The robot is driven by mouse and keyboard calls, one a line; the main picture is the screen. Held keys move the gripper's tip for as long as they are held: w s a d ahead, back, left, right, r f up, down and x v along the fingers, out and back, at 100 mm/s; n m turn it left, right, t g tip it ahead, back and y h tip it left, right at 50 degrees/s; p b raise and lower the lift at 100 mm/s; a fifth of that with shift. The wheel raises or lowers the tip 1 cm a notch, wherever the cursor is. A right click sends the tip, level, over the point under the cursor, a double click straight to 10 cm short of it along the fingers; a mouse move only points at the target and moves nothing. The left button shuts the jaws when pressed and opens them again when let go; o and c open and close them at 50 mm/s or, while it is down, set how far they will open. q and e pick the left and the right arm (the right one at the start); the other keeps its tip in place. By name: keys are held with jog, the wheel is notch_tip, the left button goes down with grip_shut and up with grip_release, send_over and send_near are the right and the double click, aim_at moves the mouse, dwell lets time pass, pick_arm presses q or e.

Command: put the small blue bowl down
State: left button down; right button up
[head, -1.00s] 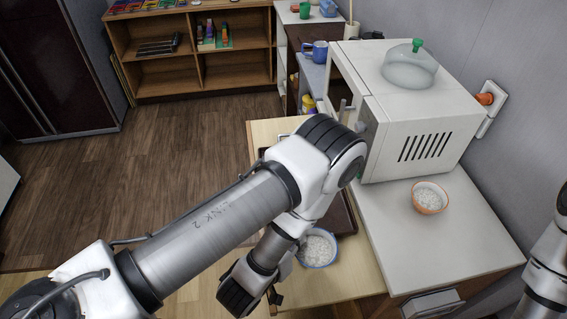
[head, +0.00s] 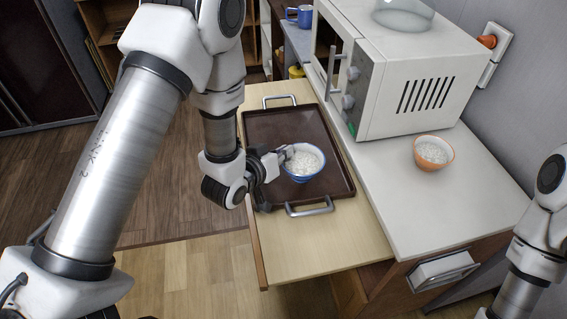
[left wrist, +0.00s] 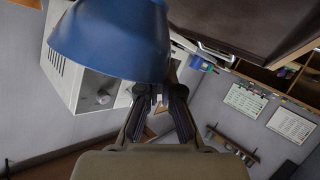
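The small blue bowl (head: 303,163), filled with white grains, is upright over the dark brown tray (head: 262,128) in the head view. My left gripper (head: 284,154) is at the bowl's left rim, with its fingers closed on the wall. In the left wrist view the bowl's blue side (left wrist: 110,42) fills the upper left, just beyond the fingertips (left wrist: 158,92). I cannot tell whether the bowl's base touches the tray. My right gripper is out of view; only part of my right arm shows at the right edge.
The tray has metal handles (head: 309,209) and lies on a light wooden surface (head: 320,250). A white microwave (head: 400,85) stands on the white counter (head: 395,185) to the right. An orange bowl of white grains (head: 433,153) is on that counter. The tray's far part is clear.

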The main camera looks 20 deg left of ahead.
aim_at(302, 166)
pick_arm(q)
notch_tip(302, 166, down, 3)
jog(key=shift+f+p, duration=0.15)
jog(key=shift+p, duration=0.15)
jog(key=shift+w+f, duration=0.1)
jog(key=shift+f, duration=0.1)
jog(key=c, duration=1.8)
grip_release()
jog(key=shift+a+f, duration=0.1)
jog(key=o, duration=0.5)
